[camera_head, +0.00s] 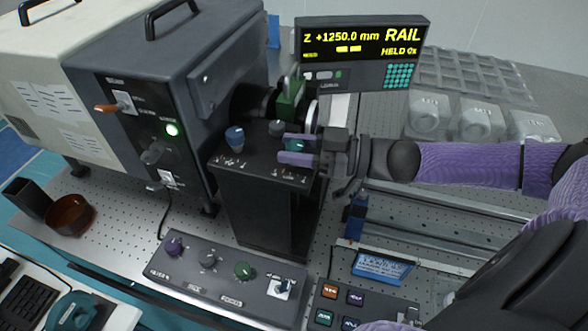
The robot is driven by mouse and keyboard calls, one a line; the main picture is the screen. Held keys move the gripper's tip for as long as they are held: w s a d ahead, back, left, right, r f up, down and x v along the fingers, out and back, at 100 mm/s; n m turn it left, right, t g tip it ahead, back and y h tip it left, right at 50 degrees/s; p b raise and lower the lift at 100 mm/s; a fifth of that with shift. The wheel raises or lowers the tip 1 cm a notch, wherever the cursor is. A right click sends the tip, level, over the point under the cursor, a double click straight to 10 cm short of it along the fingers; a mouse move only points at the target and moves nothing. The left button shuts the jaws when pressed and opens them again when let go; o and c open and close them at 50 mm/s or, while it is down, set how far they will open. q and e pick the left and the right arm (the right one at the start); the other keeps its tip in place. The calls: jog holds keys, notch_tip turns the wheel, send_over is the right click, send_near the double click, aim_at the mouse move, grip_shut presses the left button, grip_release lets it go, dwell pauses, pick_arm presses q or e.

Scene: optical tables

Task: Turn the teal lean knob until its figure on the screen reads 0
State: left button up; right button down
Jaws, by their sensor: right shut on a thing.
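The teal lean knob (297,146) sits at the right end of the top of a black box (262,205), beside a blue knob (235,136) and a grey knob (277,128). My right gripper (285,148) comes in from the right, its purple fingers closed on the teal knob from either side and partly covering it. The screen (362,40) stands behind and reads Z +1250.0 mm, RAIL and HELD 0x in yellow. Smaller marks on it are too small to read, and I cannot make out a lean figure. My left gripper is out of view.
A dark housing (110,75) with a green lamp stands left of the box. A control panel (225,278) with purple, grey and green knobs lies in front. A blue sign (382,267) and a button pad (338,305) are front right. Pale mounts (480,122) stand back right.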

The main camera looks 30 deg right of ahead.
jog(key=n+g+y+b, duration=0.1)
jog(key=b, duration=0.1)
jog(key=n+g+y+b, duration=0.1)
jog(key=g+b, duration=0.1)
jog(key=shift+f+n, duration=0.35)
jog(key=shift+n, duration=0.05)
jog(key=shift+r+n+g+y+b, duration=0.1)
jog(key=shift+n+g+y+b, duration=0.2)
jog(key=shift+g+y+b, duration=0.3)
jog(key=shift+r+n+g+y+b, duration=0.25)
jog(key=shift+n+g, duration=0.45)
jog(key=shift+g, duration=0.4)
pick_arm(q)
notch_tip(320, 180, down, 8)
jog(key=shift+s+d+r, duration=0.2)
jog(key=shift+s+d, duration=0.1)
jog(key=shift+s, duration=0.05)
pick_arm(e)
jog(key=shift+n+g+y, duration=0.35)
jog(key=shift+n+g, duration=0.65)
jog(key=shift+g, duration=0.5)
jog(key=shift+r, duration=0.15)
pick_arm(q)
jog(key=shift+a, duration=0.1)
pick_arm(e)
jog(key=shift+c, duration=1.5)
grip_release()
